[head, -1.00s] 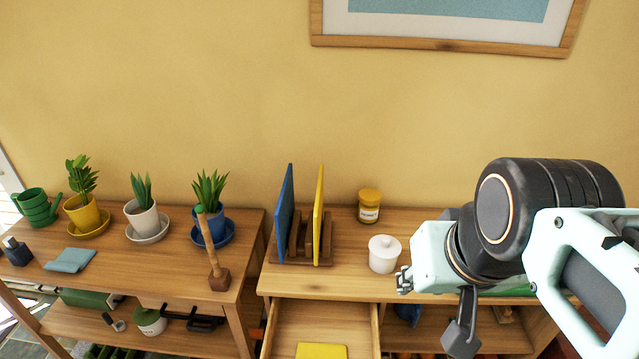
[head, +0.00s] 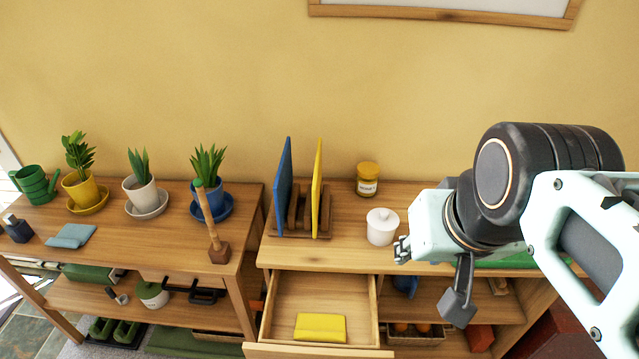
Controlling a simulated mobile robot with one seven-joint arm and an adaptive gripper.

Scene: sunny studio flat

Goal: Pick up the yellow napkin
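The yellow napkin (head: 320,327) lies folded flat in the open drawer (head: 278,300), towards its front. The drawer is pulled out from under the right-hand wooden cabinet top (head: 345,240). My gripper (head: 402,250) is to the right of and above the drawer, beside the white lidded pot, apart from the napkin. It is small and seen from the side, so whether its fingers are open or shut is unclear. I see nothing held in it.
The white lidded pot (head: 381,227) stands close to my gripper. A rack (head: 300,225) with a blue board (head: 283,190) and a yellow board (head: 317,190) stands behind the drawer. A honey jar (head: 367,180) is at the back. Potted plants and a mallet (head: 213,230) are on the left table.

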